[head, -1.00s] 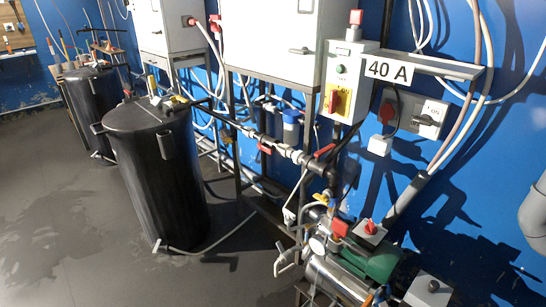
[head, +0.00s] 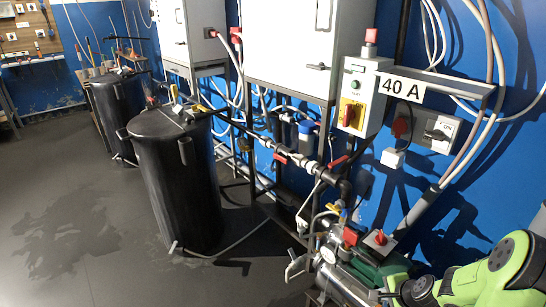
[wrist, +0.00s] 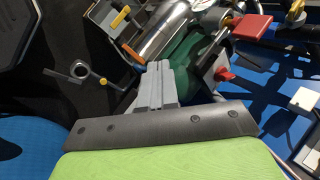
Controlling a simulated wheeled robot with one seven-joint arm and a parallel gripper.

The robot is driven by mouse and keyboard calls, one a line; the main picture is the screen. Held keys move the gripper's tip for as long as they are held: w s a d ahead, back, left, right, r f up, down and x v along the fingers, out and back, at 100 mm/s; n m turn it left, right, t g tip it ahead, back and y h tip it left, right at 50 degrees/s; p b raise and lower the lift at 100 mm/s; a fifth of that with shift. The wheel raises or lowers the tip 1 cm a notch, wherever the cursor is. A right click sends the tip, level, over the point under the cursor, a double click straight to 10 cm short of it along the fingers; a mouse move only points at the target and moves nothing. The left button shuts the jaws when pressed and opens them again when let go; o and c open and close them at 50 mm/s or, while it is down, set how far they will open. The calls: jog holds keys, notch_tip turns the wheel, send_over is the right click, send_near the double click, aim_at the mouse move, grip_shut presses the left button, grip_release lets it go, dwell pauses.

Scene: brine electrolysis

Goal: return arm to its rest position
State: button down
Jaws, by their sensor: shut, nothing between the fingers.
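My green arm (head: 494,270) shows at the lower right of the head view, in front of the blue wall and beside the green pump motor (head: 385,268). My gripper is outside the head view. In the wrist view my gripper (wrist: 160,68) shows as grey fingers, closed together and empty. Beyond the fingers are the green motor, a steel cylinder (wrist: 170,32) and a red valve handle (wrist: 252,27). No contact with them can be made out.
Two black barrels (head: 178,185) stand on the grey floor at the left. A grey switch box with a red knob (head: 350,112) and the 40 A sign (head: 402,88) are on the blue wall. Pipes with red valves run low along it. The floor at the left is clear.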

jog(key=s+a+r+n+g+h+p, duration=0.1)
jog(key=s+a+r+n+p, duration=0.15)
jog(key=a+r+n, duration=0.6)
jog(key=s+a+r+n+p, duration=0.1)
jog(key=s+a+r, duration=0.2)
jog(key=r, duration=1.1)
jog(key=s+a+r+n+p, duration=0.1)
jog(key=s+a+r+n, duration=0.2)
jog(key=s+r, duration=0.2)
jog(key=s+a+r+n+p, duration=0.2)
jog(key=s+r, duration=0.4)
jog(key=s, duration=0.6)
jog(key=shift+s+a+n, duration=0.25)
jog(key=shift+a+n, duration=0.55)
jog(key=shift+n, duration=0.05)
jog(key=shift+r, duration=0.1)
